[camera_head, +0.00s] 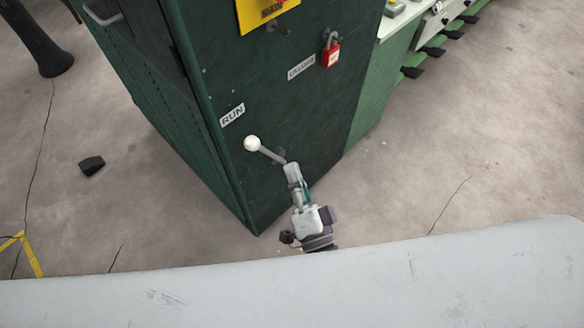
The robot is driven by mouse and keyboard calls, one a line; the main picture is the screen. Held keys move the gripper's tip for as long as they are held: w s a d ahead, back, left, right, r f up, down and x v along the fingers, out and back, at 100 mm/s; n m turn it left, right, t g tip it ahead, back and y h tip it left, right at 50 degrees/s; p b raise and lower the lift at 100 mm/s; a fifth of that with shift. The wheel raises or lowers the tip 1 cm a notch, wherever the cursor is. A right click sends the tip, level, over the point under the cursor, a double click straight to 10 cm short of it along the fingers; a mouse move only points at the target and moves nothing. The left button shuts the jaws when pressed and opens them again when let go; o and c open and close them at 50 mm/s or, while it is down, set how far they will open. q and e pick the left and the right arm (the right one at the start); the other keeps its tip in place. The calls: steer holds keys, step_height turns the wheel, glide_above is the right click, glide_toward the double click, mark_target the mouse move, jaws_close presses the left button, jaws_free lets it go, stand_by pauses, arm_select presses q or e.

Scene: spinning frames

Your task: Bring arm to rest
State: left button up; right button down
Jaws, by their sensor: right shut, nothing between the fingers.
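My right gripper (293,173) shows in the head view in front of the lower part of a dark green cabinet (290,110). It is shut and empty, pointing up and a little left. A lever with a white ball knob (252,143) sticks out to the upper left of the gripper. The lower end of its grey rod meets the gripper's tip in the picture, and I cannot tell whether they touch. The rest of my right arm below the wrist is hidden. My left gripper is not in view.
The cabinet carries a "RUN" label (232,115), a red padlock (331,52) and a yellow sign (264,12). A green machine with dark pedals (432,52) stands at upper right. A small black block (91,165) lies on the floor at left. Floor at right is clear.

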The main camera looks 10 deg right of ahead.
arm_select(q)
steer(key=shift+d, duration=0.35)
arm_select(e)
steer(key=s+d+f+n+g, duration=0.2)
steer(key=f+n+g, duration=0.25)
steer(key=f, duration=1.05)
steer(key=s+d+f+n+g, duration=0.25)
steer(key=f+g, duration=0.25)
steer(key=f, duration=1)
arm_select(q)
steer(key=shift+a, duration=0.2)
arm_select(e)
steer(key=s+d+f+n+g+h, duration=0.2)
steer(key=s+d+f+g, duration=0.3)
steer(key=s+f, duration=0.5)
steer(key=s+d+f+n+g+h, duration=0.2)
steer(key=s+d+f+g, duration=0.3)
steer(key=s+d+f, duration=0.4)
steer(key=s+f+n, duration=0.1)
steer(key=s, duration=0.5)
steer(key=shift+d+f+h, duration=0.25)
steer(key=shift+d+h, duration=0.1)
steer(key=shift+h, duration=0.05)
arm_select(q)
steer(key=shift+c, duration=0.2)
